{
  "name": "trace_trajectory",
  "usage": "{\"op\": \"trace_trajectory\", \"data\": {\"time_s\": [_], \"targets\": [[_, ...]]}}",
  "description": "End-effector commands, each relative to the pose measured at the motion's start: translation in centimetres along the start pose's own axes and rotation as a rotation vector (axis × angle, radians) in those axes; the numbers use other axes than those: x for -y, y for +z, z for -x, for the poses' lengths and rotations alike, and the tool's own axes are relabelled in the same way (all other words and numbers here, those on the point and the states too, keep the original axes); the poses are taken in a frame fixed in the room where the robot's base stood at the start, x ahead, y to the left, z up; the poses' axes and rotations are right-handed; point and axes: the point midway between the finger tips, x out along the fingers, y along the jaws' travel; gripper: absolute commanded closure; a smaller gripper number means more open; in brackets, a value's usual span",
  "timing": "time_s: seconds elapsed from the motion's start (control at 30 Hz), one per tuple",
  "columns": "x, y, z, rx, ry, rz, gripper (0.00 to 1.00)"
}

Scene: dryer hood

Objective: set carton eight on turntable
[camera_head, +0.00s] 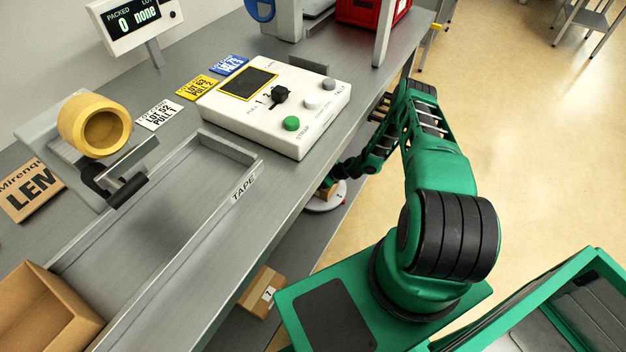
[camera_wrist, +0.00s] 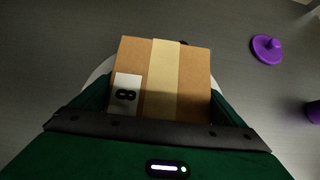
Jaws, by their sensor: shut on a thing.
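Carton eight (camera_wrist: 190,85) is a brown box with a tan tape strip and a white label marked 8. My gripper (camera_wrist: 160,98) is shut on it, with a jaw on either side. Beneath it is the white round turntable, whose rim (camera_wrist: 92,78) shows at the left of the box. I cannot tell whether the carton touches it. In the head view the turntable (camera_head: 325,205) sits on the lower shelf, with a sliver of carton (camera_head: 327,192) above it. My arm and the bench edge hide most of my gripper there.
Another carton, marked 7 (camera_head: 262,291), stands on the lower shelf nearer the front. The bench overhangs this shelf and carries a white control box (camera_head: 275,100) and a tape tray (camera_head: 205,215). Purple objects (camera_wrist: 267,48) lie right of the carton in the wrist view.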

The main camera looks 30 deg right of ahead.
Motion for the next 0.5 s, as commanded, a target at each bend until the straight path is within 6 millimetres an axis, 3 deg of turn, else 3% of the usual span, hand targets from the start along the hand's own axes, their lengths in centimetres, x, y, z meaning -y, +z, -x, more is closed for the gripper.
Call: {"op": "trace_trajectory", "data": {"time_s": [0.13,0.17,0.2,0.5], "targets": [[0.08,-0.06,-0.17,0.002,-0.001,0.0,0.53],[0.1,-0.07,-0.18,0.002,-0.001,0.0,0.04],[0.1,-0.06,-0.16,0.002,-0.001,0.0,0.0],[0.14,-0.28,0.34,-0.001,-0.001,-0.002,0.0]]}}
